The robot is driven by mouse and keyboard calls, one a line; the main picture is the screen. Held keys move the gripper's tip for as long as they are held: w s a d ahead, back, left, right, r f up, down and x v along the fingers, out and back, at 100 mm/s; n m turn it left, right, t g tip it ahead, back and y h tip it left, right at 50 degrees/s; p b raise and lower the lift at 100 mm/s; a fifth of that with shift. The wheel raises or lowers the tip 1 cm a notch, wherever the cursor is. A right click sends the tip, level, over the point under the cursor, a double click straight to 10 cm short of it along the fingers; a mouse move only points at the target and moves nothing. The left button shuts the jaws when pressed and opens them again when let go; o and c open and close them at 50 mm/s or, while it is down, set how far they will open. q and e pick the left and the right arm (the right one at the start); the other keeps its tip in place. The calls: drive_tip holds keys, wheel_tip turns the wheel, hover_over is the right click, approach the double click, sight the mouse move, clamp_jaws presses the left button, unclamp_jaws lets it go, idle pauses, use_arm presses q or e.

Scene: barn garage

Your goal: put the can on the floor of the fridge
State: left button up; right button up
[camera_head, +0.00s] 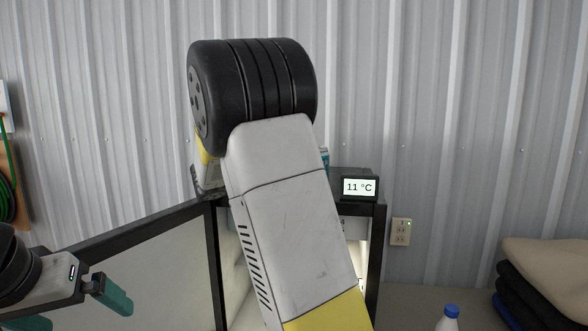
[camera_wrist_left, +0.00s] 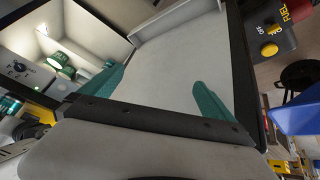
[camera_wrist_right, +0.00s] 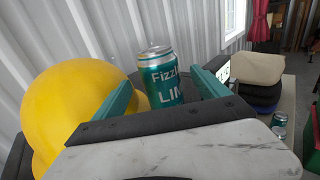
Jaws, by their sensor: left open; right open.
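A teal and silver drink can (camera_wrist_right: 160,78) stands upright in the right wrist view, beside a yellow helmet. My right gripper (camera_wrist_right: 163,97) is open, with its fingers to either side of the can; I cannot tell whether they touch it. In the head view my right arm hides that gripper and most of the fridge. The fridge (camera_head: 378,230) has a dark frame, and its pale door (camera_head: 130,270) stands open to the left. My left gripper (camera_head: 84,312) is open and empty near the door. In the left wrist view the lit fridge interior (camera_wrist_left: 88,28) shows items inside.
The yellow helmet (camera_wrist_right: 75,100) is left of the can. A temperature display (camera_head: 359,188) sits on top of the fridge. A corrugated wall (camera_head: 460,120) is behind.

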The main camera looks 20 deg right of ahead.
sight(325, 159)
drive_tip(key=x, duration=0.7)
drive_tip(key=shift+w+d+r, duration=0.1)
drive_tip(key=shift+d+r, duration=0.05)
drive_tip(key=shift+d, duration=0.25)
clamp_jaws()
drive_tip(key=shift+r, duration=0.1)
